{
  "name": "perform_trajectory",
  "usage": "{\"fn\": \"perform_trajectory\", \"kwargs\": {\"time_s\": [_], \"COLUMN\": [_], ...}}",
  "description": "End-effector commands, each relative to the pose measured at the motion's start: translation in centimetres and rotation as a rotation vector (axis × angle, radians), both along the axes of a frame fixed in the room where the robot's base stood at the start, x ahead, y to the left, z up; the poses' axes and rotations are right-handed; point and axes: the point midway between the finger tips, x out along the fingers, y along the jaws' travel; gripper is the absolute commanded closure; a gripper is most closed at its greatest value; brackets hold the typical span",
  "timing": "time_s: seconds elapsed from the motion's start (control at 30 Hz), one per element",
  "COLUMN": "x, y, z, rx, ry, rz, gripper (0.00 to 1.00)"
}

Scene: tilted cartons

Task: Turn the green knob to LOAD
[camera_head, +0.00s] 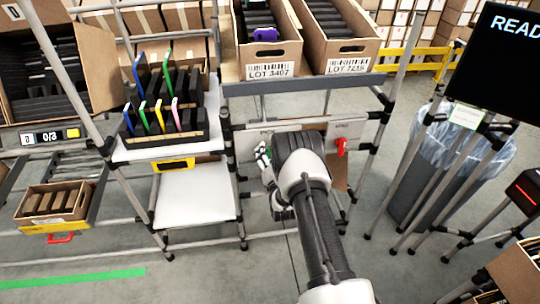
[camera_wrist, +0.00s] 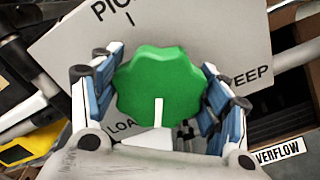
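The green knob (camera_wrist: 160,85) has a scalloped edge and sits on a light grey panel (camera_wrist: 215,35) in the wrist view. Its white pointer line points down in that picture, near the partly covered LOAD label (camera_wrist: 118,127). PICK shows at upper left and SWEEP, partly covered, at right. My gripper (camera_wrist: 160,75) has one blue-padded finger on each side of the knob, and both pads appear to touch its rim. In the head view my gripper (camera_head: 266,160) is at the panel below the carton shelf, and my arm hides most of the knob.
Two tilted cartons (camera_head: 270,60) (camera_head: 348,56) stand above. A rack with coloured dividers (camera_head: 160,118) is at left. A bin with a clear liner (camera_head: 435,165) and a dark screen (camera_head: 497,55) are at right.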

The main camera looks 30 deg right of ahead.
Motion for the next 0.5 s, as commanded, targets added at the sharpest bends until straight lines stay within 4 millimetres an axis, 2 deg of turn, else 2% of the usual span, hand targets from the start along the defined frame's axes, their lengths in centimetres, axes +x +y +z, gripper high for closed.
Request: {"fn": "perform_trajectory", "kwargs": {"time_s": [0.2,0.5], "x": [0.0,-0.03], "y": [0.01,0.02], "z": [-0.01,-0.03], "rx": [0.001,0.002], "ry": [0.0,0.0], "rz": [0.0,0.001], "gripper": [0.15,0.15]}}
